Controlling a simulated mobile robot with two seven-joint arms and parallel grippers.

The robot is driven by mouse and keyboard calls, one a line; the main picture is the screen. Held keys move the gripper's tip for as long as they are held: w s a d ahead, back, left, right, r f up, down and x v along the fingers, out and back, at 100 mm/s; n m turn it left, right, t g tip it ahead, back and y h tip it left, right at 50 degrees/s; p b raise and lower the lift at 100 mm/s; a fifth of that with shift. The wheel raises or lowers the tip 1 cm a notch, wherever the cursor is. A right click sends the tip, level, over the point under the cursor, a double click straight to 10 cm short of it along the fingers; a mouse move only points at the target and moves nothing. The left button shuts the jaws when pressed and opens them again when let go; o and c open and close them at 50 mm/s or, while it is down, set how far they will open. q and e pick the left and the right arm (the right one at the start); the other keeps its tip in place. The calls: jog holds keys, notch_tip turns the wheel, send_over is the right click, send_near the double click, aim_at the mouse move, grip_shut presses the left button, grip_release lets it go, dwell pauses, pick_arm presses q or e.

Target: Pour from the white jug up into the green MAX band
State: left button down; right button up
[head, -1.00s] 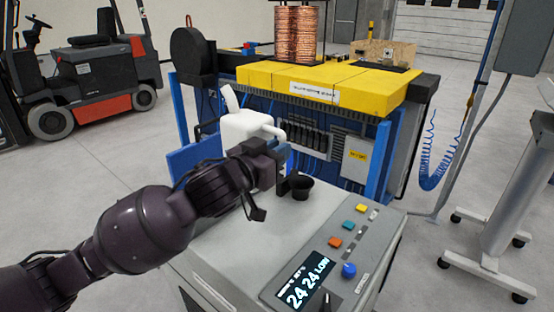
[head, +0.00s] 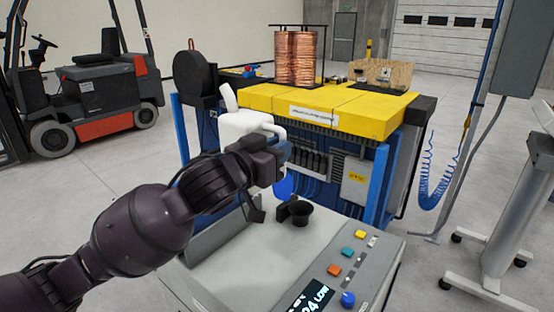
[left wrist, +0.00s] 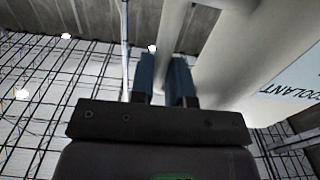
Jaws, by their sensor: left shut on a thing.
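The white jug (head: 236,126) has a spout at its upper left and a handle on its right side. It stands roughly upright above the grey machine, partly hidden by my arm. My left gripper (head: 283,152) is shut on the jug's handle. In the left wrist view, the two blue fingers (left wrist: 167,80) close around the white handle, and the jug's body (left wrist: 250,60) with a COOLANT label fills the right side. A black filler cup (head: 299,213) sits open on the machine top, below and right of the gripper. No green MAX band shows. My right gripper is not in view.
The grey machine (head: 300,255) has coloured buttons and a display at its front right. A blue frame with a yellow top (head: 330,100) and copper coils (head: 299,57) stands behind. A wheeled stand (head: 505,235) is at right.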

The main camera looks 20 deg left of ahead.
pick_arm(q)
jog(key=shift+r, duration=1.65)
notch_tip(320, 180, up, 8)
send_over(280, 132)
jog(key=s, duration=0.1)
jog(key=s+a+f+n+y+b, duration=0.1)
jog(key=s+f+y, duration=0.1)
jog(key=f, duration=0.8)
jog(key=s+a+f+n+y+b, duration=0.1)
jog(key=s+f+y, duration=0.1)
jog(key=f, duration=0.8)
jog(key=s+a+f+n+t+y+b, duration=0.1)
jog(key=s+f, duration=0.3)
jog(key=f, duration=0.7)
jog(key=shift+s+a+n+y, duration=0.2)
jog(key=shift+a+n+y, duration=0.15)
jog(key=shift+n+y, duration=0.2)
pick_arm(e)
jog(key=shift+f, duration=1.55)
pick_arm(q)
jog(key=shift+r, duration=0.1)
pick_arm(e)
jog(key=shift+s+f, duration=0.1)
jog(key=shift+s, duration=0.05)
